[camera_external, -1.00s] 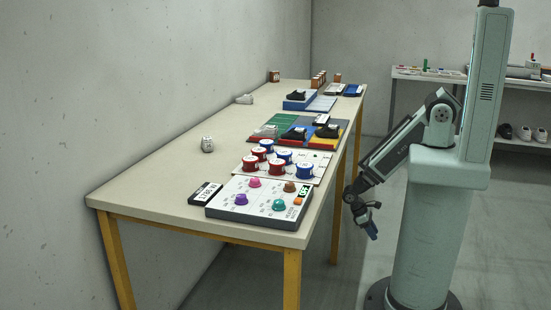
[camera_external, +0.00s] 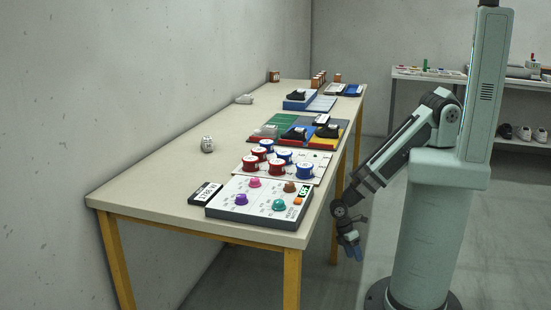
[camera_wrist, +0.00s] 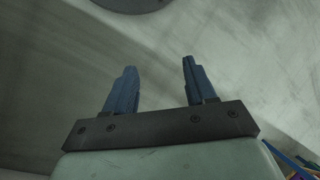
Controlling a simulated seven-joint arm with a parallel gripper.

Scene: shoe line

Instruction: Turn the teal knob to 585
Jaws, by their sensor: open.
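The teal knob (camera_external: 278,205) is on the front right part of a white control panel (camera_external: 226,211) near the table's front edge. The panel also has a pink knob (camera_external: 254,183), a brown knob (camera_external: 290,187) and a purple knob (camera_external: 241,200). A small green display (camera_external: 304,191) is at its right side; its digits are too small to read. My gripper (camera_external: 352,250) hangs beside the table's right edge, below the tabletop and well apart from the knob. In the wrist view my gripper (camera_wrist: 157,80) is open and empty, with bare floor beyond its fingers.
A dark label block (camera_external: 205,194) lies left of the panel. Several red and blue spools stand on a white board (camera_external: 247,167) behind it. A white cube (camera_external: 207,144) sits at the left. The table's right edge (camera_external: 322,212) lies between my gripper and the panel.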

